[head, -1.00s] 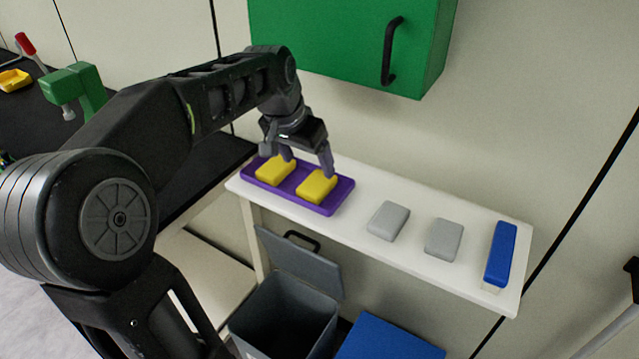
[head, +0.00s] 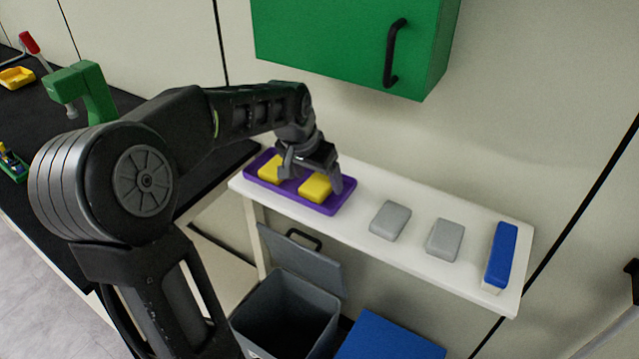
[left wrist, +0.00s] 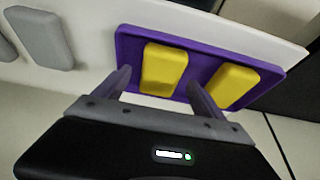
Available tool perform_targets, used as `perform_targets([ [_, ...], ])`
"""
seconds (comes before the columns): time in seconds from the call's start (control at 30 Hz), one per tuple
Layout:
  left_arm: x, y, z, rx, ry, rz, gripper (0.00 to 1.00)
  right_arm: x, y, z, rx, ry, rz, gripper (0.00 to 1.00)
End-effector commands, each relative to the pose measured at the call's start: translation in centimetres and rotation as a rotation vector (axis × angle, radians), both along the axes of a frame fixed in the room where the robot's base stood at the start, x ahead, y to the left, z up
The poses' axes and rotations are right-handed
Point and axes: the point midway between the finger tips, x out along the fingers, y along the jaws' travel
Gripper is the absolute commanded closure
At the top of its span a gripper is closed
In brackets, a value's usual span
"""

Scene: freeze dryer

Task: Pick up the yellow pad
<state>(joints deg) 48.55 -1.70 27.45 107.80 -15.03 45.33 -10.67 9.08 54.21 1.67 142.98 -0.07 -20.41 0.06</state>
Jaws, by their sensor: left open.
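Two yellow pads lie side by side in a purple tray (head: 330,209) on a white shelf. The right-hand yellow pad (head: 315,188) shows in the left wrist view (left wrist: 164,70) between my open fingers. The other yellow pad (head: 270,168) is partly hidden behind a finger in the head view; the left wrist view (left wrist: 231,86) shows it just outside my fingers. My left gripper (head: 312,182) is open and empty, low over the tray, its fingers on either side of the right-hand pad. I cannot tell whether they touch it. My right gripper is not in view.
Two grey pads (head: 390,220) (head: 445,240) and a blue block (head: 501,255) lie further right on the white shelf (head: 350,210). A green cabinet (head: 340,40) hangs above. An open grey bin (head: 290,310) stands below.

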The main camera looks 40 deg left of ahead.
Motion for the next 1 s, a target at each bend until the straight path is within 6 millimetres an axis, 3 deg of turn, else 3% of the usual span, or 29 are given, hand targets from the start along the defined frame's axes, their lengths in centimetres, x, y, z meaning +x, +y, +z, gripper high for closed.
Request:
perform_targets([
  [0.13, 0.34, 0.06, -0.85, 0.0, 0.0, 0.0, 0.2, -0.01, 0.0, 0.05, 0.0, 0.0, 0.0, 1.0],
  [1.0, 0.36, 0.02, -1.08, 0.0, -0.001, 0.0, 0.2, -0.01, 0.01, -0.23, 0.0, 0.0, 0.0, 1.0],
])
